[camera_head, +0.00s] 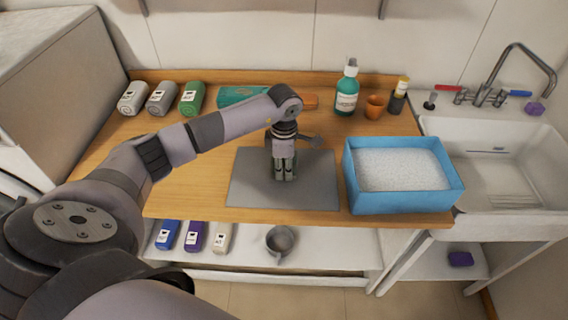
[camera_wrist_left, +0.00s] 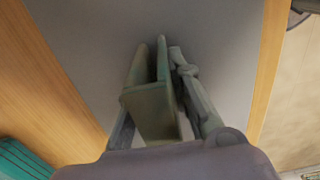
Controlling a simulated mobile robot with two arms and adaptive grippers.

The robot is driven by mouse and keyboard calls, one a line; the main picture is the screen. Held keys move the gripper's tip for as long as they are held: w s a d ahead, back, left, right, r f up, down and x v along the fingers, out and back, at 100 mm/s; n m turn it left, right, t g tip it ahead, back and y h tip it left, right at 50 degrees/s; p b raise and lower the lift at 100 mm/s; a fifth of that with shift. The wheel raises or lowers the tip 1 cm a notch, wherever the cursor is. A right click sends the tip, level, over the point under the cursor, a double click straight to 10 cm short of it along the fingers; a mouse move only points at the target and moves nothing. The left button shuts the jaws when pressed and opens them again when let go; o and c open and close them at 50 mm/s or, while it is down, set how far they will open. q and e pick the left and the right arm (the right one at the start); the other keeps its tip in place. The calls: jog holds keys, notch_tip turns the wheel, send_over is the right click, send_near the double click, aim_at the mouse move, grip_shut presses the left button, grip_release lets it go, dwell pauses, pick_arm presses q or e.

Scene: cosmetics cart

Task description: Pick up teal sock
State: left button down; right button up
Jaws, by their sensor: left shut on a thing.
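My left gripper (camera_head: 285,176) reaches down over the grey mat (camera_head: 246,192). It is shut on a dull green, flat-sided piece, which seems to be the teal sock (camera_wrist_left: 150,108). In the left wrist view the piece sits between the fingers of the left gripper (camera_wrist_left: 166,62), with the mat behind it. In the head view the gripper mostly hides it. I cannot tell whether it touches the mat. My right gripper is not in view.
A blue bin (camera_head: 400,200) with white filling stands right of the mat, beside the sink (camera_head: 500,205). A teal item (camera_head: 238,97), rolled towels (camera_head: 192,98), a teal bottle (camera_head: 347,92) and an orange cup (camera_head: 375,105) stand along the back. The counter's left part is clear.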

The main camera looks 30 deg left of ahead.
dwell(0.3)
pick_arm(q)
jog(key=shift+r, duration=0.6)
notch_tip(320, 180, up, 13)
jog(key=b, duration=0.3)
jog(key=shift+w+f+b, duration=0.1)
jog(key=shift+f+b, duration=0.1)
jog(key=shift+b, duration=0.15)
notch_tip(320, 180, up, 6)
jog(key=shift+r, duration=0.15)
